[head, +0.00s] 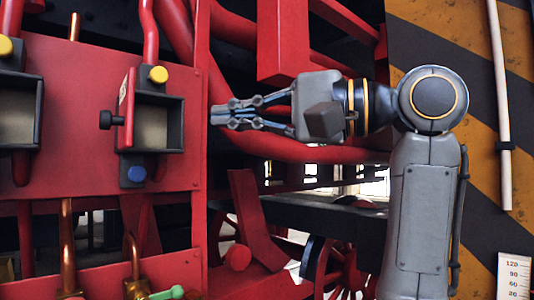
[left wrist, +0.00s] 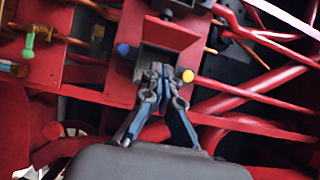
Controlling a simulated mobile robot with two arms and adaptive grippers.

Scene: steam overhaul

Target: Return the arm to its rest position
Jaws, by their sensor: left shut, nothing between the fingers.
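My left arm (head: 425,205) stands on the right side of the head view, bent at the elbow, with its forearm pointing left. My left gripper (head: 222,113) is shut and empty, its fingertips in front of the right edge of the red panel. In the left wrist view the shut fingers (left wrist: 158,72) overlap the open dark box in the picture. I cannot tell the gap between the fingertips and the box. My right gripper is in neither view.
The red panel (head: 75,90) carries open dark boxes (head: 177,122) with yellow knobs (head: 158,74) and a blue knob (head: 137,174). Red pipes (head: 310,150) and beams run behind my gripper. A striped wall (head: 450,35), white rod (head: 499,100) and scale plate (head: 514,275) stand right.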

